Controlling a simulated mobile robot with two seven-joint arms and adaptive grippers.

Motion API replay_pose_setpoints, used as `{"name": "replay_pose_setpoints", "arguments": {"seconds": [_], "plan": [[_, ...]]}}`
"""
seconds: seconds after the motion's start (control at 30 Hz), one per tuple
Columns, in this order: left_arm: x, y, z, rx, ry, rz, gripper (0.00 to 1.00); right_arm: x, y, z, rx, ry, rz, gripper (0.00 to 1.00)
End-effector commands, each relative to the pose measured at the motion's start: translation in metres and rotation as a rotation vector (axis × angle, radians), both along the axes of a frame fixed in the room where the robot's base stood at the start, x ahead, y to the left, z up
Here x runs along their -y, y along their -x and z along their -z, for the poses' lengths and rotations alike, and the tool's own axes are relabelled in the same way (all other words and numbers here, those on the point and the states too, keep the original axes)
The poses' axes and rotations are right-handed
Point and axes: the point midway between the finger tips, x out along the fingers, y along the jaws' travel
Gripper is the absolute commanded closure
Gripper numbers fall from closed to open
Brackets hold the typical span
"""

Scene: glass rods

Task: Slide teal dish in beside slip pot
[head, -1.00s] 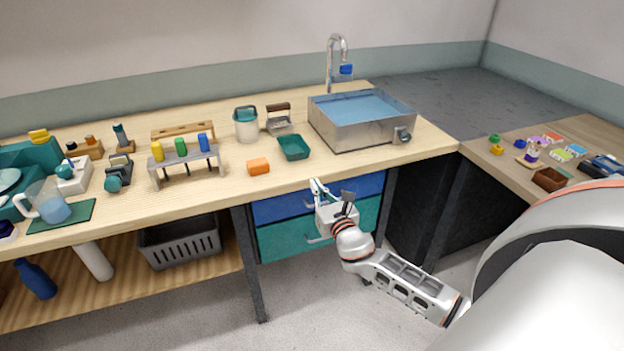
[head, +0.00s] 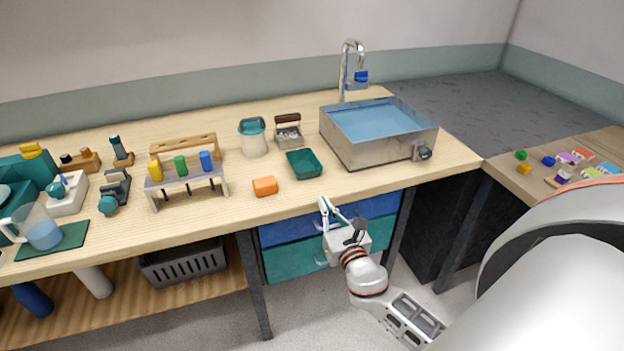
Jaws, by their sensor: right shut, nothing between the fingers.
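My left gripper is out of view.
A metal holder with a brown handle (head: 288,132) stands behind the dish, right of the pot. The sink (head: 377,130) is to the right. An orange block (head: 265,186) lies front left of the dish. A rack with coloured pieces (head: 187,181) stands further left.

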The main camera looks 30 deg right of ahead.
Motion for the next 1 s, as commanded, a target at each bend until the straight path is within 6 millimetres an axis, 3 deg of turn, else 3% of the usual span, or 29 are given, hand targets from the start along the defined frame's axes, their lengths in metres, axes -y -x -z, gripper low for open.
{"name": "replay_pose_setpoints", "arguments": {"seconds": [0.3,0.5,0.7,1.0], "plan": [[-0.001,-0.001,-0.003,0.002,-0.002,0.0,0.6,0.017,-0.063,-0.001,0.002,0.001,0.001,1.0],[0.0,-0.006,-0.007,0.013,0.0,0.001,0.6,0.024,-0.091,-0.001,0.001,0.0,0.001,1.0],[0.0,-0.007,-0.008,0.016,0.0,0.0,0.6,0.027,-0.104,0.0,0.0,-0.001,0.0,1.0],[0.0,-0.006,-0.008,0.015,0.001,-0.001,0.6,0.028,-0.106,0.0,0.0,0.0,0.0,1.0]]}}
